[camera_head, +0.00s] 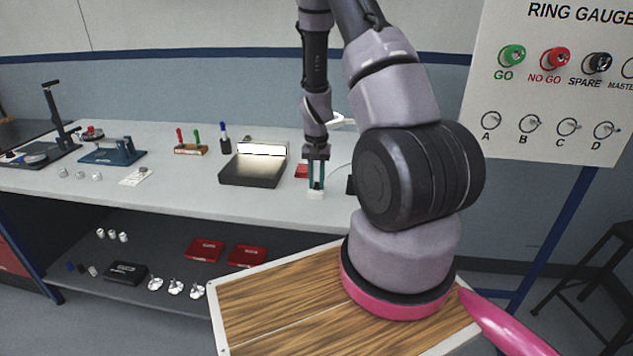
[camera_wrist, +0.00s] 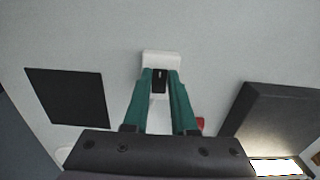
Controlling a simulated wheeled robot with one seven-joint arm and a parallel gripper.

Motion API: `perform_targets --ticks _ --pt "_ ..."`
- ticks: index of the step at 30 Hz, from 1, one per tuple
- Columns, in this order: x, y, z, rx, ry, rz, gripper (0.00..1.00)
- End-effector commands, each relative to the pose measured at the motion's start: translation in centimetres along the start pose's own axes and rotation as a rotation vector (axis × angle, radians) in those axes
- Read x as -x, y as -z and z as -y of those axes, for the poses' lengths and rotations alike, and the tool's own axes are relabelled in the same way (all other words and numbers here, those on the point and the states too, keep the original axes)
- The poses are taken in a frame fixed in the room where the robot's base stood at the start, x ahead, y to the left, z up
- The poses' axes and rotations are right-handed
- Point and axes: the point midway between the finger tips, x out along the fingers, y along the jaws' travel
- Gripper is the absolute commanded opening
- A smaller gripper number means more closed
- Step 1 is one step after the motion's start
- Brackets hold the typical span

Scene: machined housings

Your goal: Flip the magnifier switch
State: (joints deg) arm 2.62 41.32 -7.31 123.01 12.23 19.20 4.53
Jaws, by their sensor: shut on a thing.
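The magnifier switch is a small white box (camera_wrist: 161,57) with a black rocker (camera_wrist: 160,80), in the wrist view. The white box (camera_head: 316,196) also shows in the head view, near the front edge of the bench. My gripper (camera_wrist: 161,76) has teal fingers, one on each side of the black rocker, and is shut on the switch. In the head view my gripper (camera_head: 316,187) points down onto the box. The fingers hide the sides of the rocker, and I cannot tell which way it is tipped. A white part, possibly the magnifier, is mostly hidden behind my arm.
A black tray-like block (camera_head: 252,171) stands left of the gripper, with a red item (camera_head: 301,171) between them. A flat black square (camera_wrist: 68,97) lies on the bench (camera_head: 210,198). A rack with pens (camera_head: 190,148) and a blue fixture (camera_head: 113,152) stand farther left.

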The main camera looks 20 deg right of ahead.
Motion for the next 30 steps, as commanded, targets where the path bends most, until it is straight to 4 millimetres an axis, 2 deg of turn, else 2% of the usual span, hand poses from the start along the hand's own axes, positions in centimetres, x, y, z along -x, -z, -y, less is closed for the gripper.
perform_targets --ticks 16,17,18,19,30 --pt "0.04 0.02 0.02 0.0 0.0 -0.001 0.0" --pt "0.04 0.02 0.02 0.0 0.0 -0.001 0.33" --pt "0.04 0.02 0.02 0.0 0.0 -0.001 0.48" --pt "0.04 0.02 0.02 0.0 0.0 -0.001 0.55" --pt "0.42 0.05 0.04 0.0 0.001 -0.002 0.55"
